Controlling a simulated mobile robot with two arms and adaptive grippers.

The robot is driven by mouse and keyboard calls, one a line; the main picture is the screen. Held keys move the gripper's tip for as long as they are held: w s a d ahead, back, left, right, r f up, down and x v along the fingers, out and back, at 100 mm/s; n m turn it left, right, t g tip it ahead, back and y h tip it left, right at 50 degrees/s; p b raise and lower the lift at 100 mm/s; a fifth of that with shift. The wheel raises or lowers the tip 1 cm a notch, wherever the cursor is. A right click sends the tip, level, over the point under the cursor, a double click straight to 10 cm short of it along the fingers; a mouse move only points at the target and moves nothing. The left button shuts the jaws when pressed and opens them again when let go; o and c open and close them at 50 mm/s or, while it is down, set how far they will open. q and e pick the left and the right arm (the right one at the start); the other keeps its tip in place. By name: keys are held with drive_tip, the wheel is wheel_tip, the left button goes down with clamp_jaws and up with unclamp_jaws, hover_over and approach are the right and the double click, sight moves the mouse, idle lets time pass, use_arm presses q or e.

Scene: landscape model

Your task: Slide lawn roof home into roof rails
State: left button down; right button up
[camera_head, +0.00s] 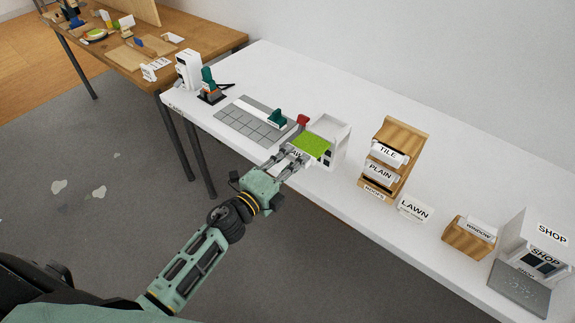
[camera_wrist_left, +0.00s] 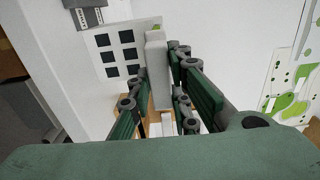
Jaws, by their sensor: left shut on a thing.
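The lawn roof (camera_head: 312,145) is a flat piece with a bright green top. My left gripper (camera_head: 294,158) is shut on its near edge, at the table's front edge. The white house (camera_head: 342,140) stands just behind and right of the roof; the roof overlaps it in the head view, and I cannot tell whether the roof is inside the rails. In the left wrist view the fingers (camera_wrist_left: 162,62) close around a grey bar (camera_wrist_left: 156,68), beside a white wall with dark square windows (camera_wrist_left: 119,53). The rails are not clear. My right gripper is not in view.
A wooden rack (camera_head: 407,140) with TILE and PLAIN plates stands right, with a LAWN sign (camera_head: 415,208) before it. A grey tiled plate (camera_head: 240,122) and a small red piece (camera_head: 303,120) lie left. A wooden WINDOW box (camera_head: 462,240) and SHOP model (camera_head: 537,240) stand far right.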

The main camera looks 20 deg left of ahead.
sight(311, 143)
use_arm(q)
drive_tip(key=shift+b+x, duration=0.7)
drive_tip(key=shift+x, duration=3.8)
idle(0.7)
drive_tip(key=c, duration=1.5)
unclamp_jaws()
drive_tip(key=shift+c, duration=0.2)
drive_tip(key=shift+s+a+f, duration=0.15)
drive_tip(key=shift+s, duration=0.35)
drive_tip(key=v, duration=1.1)
